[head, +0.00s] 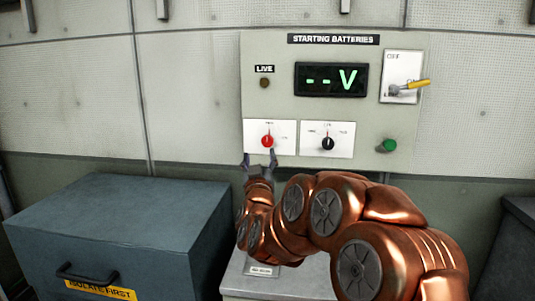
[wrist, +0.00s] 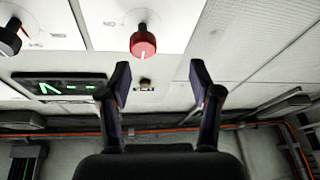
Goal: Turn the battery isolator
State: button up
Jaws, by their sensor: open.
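The "STARTING BATTERIES" panel (head: 270,90) is on the wall. At its lower left a red rotary knob (head: 267,141) sits on a white plate, its white mark near vertical. The knob also shows at the top of the wrist view (wrist: 143,43). No readable label names the isolator. My gripper (head: 260,158) is open and empty, with its fingertips just below the knob in the head view. In the wrist view the knob lies beyond the fingertips and between their lines, a little left of centre. I see no contact.
A black knob (head: 328,143) is to the right of the red one. A yellow-handled lever (head: 408,88), a green button (head: 389,145) and a display (head: 331,79) reading "-- V" share the panel. The "LIVE" lamp (head: 264,83) looks dark. A blue-grey chest (head: 120,215) stands lower left.

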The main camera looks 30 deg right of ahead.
aim_at(267, 143)
jog(key=shift+m+h, duration=0.4)
jog(key=shift+h, duration=0.3)
jog(key=shift+s+d+x, duration=0.2)
jog(key=shift+d+x, duration=0.05)
jog(key=shift+x, duration=1.1)
jog(key=shift+s+d+x, duration=0.15)
jog(key=shift+d+x, duration=0.15)
jog(key=shift+x, duration=1.05)
jog(key=shift+s+d+x, duration=0.2)
jog(key=shift+d+x, duration=0.05)
jog(key=shift+x, duration=1.1)
jog(key=shift+c, duration=0.2)
jog(key=c, duration=1.1)
